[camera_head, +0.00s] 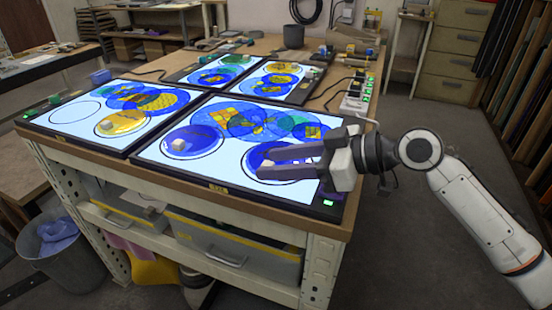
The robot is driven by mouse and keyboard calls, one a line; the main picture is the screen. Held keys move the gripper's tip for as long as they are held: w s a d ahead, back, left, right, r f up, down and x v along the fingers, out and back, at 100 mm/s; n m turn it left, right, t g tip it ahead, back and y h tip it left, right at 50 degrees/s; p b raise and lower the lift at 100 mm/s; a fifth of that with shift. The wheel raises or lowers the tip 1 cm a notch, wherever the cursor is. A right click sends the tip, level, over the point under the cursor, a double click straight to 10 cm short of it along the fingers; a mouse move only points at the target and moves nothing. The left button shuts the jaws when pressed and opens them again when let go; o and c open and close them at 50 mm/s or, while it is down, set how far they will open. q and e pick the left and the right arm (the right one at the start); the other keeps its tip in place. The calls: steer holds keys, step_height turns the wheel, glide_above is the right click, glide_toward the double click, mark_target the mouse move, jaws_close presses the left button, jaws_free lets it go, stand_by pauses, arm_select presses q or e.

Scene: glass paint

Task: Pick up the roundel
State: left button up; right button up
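My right gripper (262,163) reaches in from the right over the front right light panel (225,170). Its two dark fingers look apart, one above the other in the picture. They are over a blue round glass piece (265,151), which lies in a drawn circle and is partly hidden by the fingers. I cannot tell whether the fingers touch it. A second blue roundel (200,133) with a pale knob (179,145) lies to the left on the same panel. A yellow roundel (131,119) with a pale knob lies on the front left panel. My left gripper is not in view.
Two smaller lit panels (281,81) with coloured glass stand behind. A dark cup (293,36) is at the back of the bench. Small bottles and a power strip (355,98) line the right edge. An empty circle (75,111) shows on the front left panel.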

steer(key=shift+w+a+f, duration=0.1)
steer(key=shift+a, duration=0.15)
jaws_close()
